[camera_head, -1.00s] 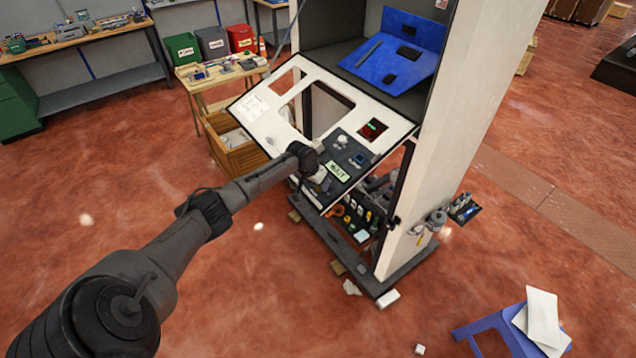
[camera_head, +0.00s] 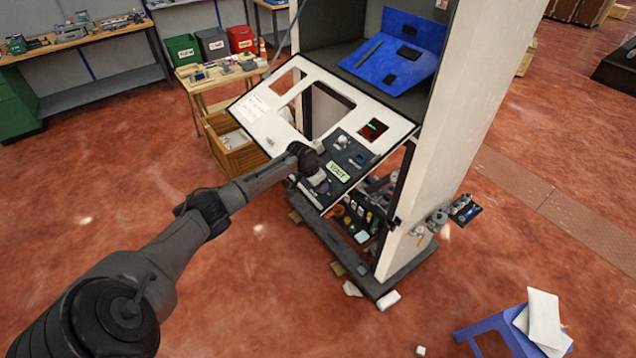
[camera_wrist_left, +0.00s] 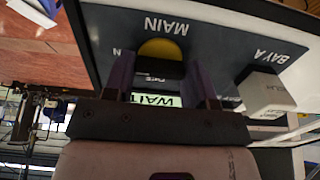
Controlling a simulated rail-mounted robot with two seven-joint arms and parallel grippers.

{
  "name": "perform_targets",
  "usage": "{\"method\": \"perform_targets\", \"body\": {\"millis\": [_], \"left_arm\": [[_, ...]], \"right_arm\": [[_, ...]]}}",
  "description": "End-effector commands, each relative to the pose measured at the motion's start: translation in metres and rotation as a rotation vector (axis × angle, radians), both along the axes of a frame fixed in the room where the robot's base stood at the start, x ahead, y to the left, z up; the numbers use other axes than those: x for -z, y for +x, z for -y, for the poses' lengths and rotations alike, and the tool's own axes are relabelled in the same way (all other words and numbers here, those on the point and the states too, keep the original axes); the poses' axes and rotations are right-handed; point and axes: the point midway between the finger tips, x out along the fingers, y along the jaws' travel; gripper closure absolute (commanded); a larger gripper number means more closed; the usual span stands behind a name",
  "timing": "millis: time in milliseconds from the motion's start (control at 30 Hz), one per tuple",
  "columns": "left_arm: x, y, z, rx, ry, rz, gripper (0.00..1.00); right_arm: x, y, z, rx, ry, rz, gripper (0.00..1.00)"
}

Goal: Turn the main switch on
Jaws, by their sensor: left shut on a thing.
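The main switch (camera_wrist_left: 160,49) is a round yellow knob with a black handle, under the label MAIN in the left wrist view. My left gripper (camera_wrist_left: 163,82) has its two dark purple fingers on either side of the black handle and is shut on it. A pale green display reading WAIT (camera_wrist_left: 157,100) shows between the fingers, partly hidden. In the head view my left gripper (camera_head: 319,181) is at the lower part of the sloped white control panel (camera_head: 262,124), and the arm's end hides the switch. My right gripper is not in view.
Beside the switch is a white block-shaped control (camera_wrist_left: 266,91) under the label BAY A. The panel also has a dark red screen (camera_head: 374,128) and open cut-outs. A blue board (camera_head: 400,66) lies above it. A blue stool (camera_head: 490,335) stands at the lower right.

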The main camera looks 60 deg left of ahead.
Motion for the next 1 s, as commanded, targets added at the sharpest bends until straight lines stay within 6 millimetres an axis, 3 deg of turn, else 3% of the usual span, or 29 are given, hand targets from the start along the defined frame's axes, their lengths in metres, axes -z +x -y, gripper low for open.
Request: {"method": "perform_targets", "body": {"millis": [133,167,433,767,1000], "left_arm": [[0.001,0.000,0.000,0.002,0.002,-0.001,0.73],[0.001,0.000,0.000,0.002,0.002,-0.001,0.48],[0.000,0.000,0.000,0.001,0.001,-0.001,0.23],[-0.005,-0.002,-0.001,0.001,0.003,0.001,0.23],[-0.036,-0.015,0.000,0.003,0.006,0.001,0.23]], "right_arm": [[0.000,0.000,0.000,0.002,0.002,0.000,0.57],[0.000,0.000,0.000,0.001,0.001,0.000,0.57],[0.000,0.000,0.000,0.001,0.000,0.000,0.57],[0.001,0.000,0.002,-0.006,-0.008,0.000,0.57],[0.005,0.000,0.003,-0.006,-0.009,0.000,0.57]]}}
